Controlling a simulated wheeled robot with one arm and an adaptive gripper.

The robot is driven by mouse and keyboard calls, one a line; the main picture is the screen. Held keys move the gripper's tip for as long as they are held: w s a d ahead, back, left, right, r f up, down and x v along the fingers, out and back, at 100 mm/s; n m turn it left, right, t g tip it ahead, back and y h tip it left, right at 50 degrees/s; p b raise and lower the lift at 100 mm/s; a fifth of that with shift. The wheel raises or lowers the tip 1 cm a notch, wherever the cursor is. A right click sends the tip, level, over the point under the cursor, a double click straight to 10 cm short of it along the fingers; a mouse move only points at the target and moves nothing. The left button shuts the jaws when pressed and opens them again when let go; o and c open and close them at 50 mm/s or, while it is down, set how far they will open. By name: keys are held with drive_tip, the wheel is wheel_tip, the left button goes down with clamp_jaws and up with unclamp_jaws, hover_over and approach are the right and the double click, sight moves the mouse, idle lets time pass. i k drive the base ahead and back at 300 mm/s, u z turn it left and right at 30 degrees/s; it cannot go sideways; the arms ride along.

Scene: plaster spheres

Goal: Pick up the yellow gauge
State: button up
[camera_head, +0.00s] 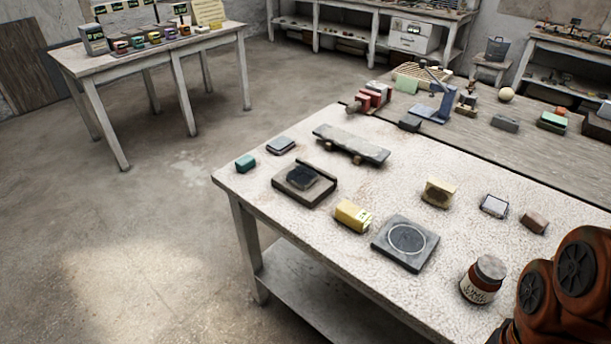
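A bright yellow block (353,215) with a pale, marked end face lies near the front left edge of the white table. It looks like the yellow gauge. A duller, tan-yellow block (438,193) with a dark base sits farther back to its right. My gripper is not in view. Only orange links of my arm show at the bottom right corner, apart from both blocks.
A grey plate with a ring (405,243) lies just right of the yellow block, and a dark tray (304,184) lies to its left. A jar (482,280) stands near my arm. A plank on supports (351,145) lies behind. Bare tabletop separates these things.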

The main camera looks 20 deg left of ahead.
sight(351, 216)
drive_tip(key=u, duration=0.55)
drive_tip(key=k, duration=0.7)
drive_tip(key=u, duration=0.85)
drive_tip(key=k, duration=0.55)
drive_tip(key=u, duration=1)
drive_tip(key=i, duration=1.6)
drive_tip(key=z, duration=0.5)
drive_tip(key=i, duration=1.15)
drive_tip(key=z, duration=1.5)
drive_tip(key=i, duration=0.55)
drive_tip(key=z, duration=0.5)
